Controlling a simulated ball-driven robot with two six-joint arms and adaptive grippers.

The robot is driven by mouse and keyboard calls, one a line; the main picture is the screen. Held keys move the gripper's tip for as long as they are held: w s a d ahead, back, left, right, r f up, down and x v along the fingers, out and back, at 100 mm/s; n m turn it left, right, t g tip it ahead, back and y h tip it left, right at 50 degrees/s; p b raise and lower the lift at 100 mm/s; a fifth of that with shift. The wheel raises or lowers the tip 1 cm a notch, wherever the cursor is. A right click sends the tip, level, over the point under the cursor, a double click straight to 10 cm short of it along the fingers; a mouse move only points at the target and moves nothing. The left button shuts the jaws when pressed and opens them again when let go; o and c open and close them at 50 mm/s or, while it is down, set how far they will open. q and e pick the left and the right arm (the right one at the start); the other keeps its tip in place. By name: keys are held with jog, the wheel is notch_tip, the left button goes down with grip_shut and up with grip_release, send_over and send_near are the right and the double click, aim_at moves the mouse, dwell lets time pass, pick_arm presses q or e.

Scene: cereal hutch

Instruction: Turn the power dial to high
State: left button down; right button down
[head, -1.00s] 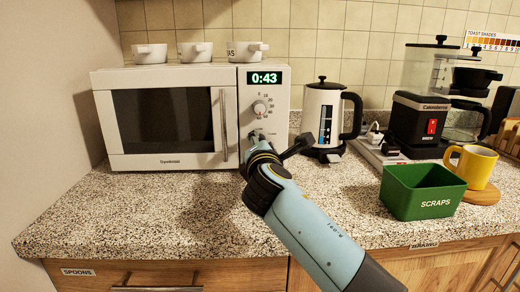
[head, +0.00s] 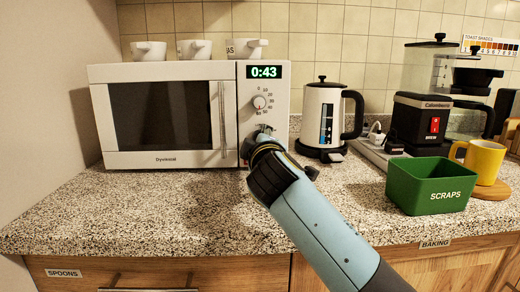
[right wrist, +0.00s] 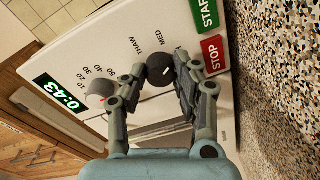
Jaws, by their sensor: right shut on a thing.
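The microwave (head: 165,112) stands on the counter with its door closed and its display reading 0:43. The dark power dial (right wrist: 163,70) shows in the right wrist view, with THAW and MED printed beside it and a pale pointer line on its face. The label at its pointer is hard to make out. My right gripper (right wrist: 162,74) is shut on this dial, a finger on each side. In the head view my right gripper (head: 262,134) reaches the lower control panel and hides the dial and buttons there. My left gripper is not in view.
The timer dial (right wrist: 100,92) sits beside my fingers, and the START (right wrist: 207,12) and STOP (right wrist: 214,53) buttons are close on the other side. A kettle (head: 322,115) and green scraps bin (head: 428,187) stand to the right. Cups (head: 194,49) sit on the microwave.

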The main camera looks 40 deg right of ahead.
jog(key=m+b, duration=0.2)
jog(key=m, duration=0.1)
jog(key=m+b, duration=0.1)
jog(key=m, duration=0.1)
jog(key=shift+f, duration=0.3)
dwell(0.4)
jog(key=c, duration=1)
grip_release()
jog(key=shift+r, duration=0.15)
jog(key=shift+s, duration=0.1)
jog(key=v, duration=0.7)
jog(key=shift+s+a, duration=0.1)
jog(key=shift+s, duration=0.1)
